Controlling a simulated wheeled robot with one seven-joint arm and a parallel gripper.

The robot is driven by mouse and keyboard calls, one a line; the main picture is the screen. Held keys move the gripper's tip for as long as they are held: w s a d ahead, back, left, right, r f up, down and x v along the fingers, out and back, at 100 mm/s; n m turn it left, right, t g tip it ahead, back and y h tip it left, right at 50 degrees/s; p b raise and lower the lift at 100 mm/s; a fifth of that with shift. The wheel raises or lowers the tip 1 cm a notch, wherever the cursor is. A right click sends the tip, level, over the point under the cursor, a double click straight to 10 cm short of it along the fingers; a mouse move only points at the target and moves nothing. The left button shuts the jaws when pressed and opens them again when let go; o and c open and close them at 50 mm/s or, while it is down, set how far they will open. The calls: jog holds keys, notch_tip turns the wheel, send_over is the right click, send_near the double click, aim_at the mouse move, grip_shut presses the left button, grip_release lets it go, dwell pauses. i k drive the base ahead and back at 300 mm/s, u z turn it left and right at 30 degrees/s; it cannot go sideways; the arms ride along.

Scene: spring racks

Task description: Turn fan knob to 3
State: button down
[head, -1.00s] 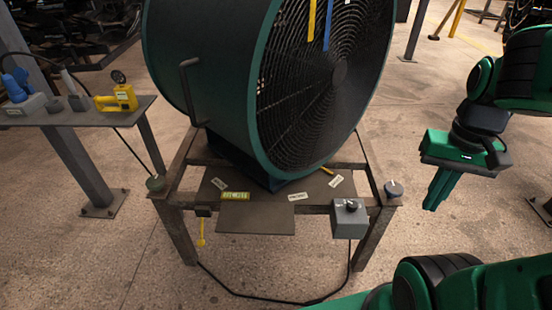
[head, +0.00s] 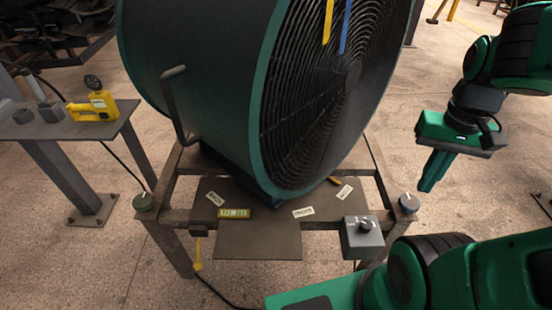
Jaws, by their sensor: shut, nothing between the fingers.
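The large dark green drum fan (head: 215,85) stands on a metal frame table in the middle of the head view. A grey control box (head: 361,238) is fixed at the front right of that frame. The black fan knob (head: 365,226) sits on top of the box, with small white markings beside it that are too small to read. My gripper (head: 427,188) hangs in the air to the right of the box and above it in the picture, pointing down. Its green fingers are together and empty, apart from the knob.
Labels lie on the frame's plate (head: 258,245). A side table (head: 60,128) at left holds a yellow tool (head: 94,107). My arm covers the lower right.

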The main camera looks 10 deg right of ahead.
aim_at(365, 227)
jog(key=z, duration=1.7)
jog(key=k, duration=1.4)
jog(key=u, duration=1.3)
jog(key=i, duration=1)
jog(key=z, duration=0.05)
